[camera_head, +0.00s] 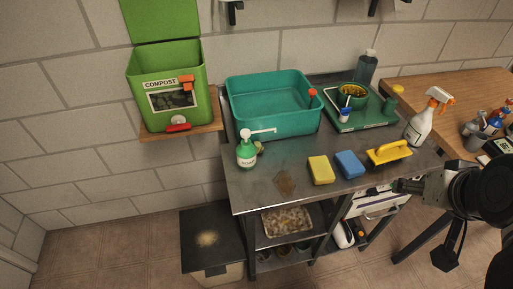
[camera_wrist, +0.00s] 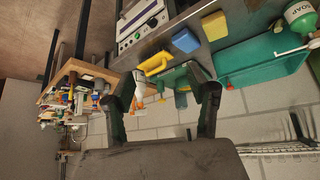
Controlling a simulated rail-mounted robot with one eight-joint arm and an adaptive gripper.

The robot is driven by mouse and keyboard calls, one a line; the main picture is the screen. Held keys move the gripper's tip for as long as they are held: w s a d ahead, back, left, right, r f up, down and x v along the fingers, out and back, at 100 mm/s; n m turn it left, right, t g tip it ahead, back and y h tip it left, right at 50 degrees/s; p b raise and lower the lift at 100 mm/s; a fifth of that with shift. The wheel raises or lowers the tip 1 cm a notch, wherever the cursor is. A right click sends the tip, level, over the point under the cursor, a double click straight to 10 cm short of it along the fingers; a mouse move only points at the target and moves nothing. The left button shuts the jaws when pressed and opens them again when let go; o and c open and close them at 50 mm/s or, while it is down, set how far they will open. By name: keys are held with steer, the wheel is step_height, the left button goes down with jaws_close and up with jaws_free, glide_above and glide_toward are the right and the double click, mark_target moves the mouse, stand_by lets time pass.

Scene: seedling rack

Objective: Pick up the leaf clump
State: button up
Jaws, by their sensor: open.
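A small greenish thing (camera_head: 259,147) beside the soap bottle is too small to make out. No clear leaf clump shows in the wrist view. My gripper (camera_wrist: 164,78) is open, with nothing visible between its fingers. In the head view my arm is at the right, by the bench's right end, well apart from the brown patch.
A teal basin (camera_head: 275,122), yellow sponge (camera_head: 320,170), blue sponge (camera_head: 349,164), yellow-handled tool (camera_head: 389,153), spray bottle (camera_head: 421,122) and green tray (camera_head: 352,124) occupy the bench. A compost bin (camera_head: 172,90) stands on a wall shelf. A dark-lidded box (camera_head: 208,258) sits on the floor.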

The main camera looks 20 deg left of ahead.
steer(key=w+a+r+g, duration=0.2)
steer(key=w+a+r, duration=0.1)
steer(key=w+a, duration=0.45)
steer(key=n+g, duration=0.2)
steer(key=g, duration=0.3)
glide_above(256, 144)
step_height(256, 144, down, 11)
steer(key=f, duration=0.8)
steer(key=shift+d+b, duration=0.4)
steer(key=shift+a+f, duration=0.2)
steer(key=shift+f, duration=1.15)
steer(key=shift+a+f, duration=0.2)
steer(key=shift+f, duration=1.1)
steer(key=c, duration=0.8)
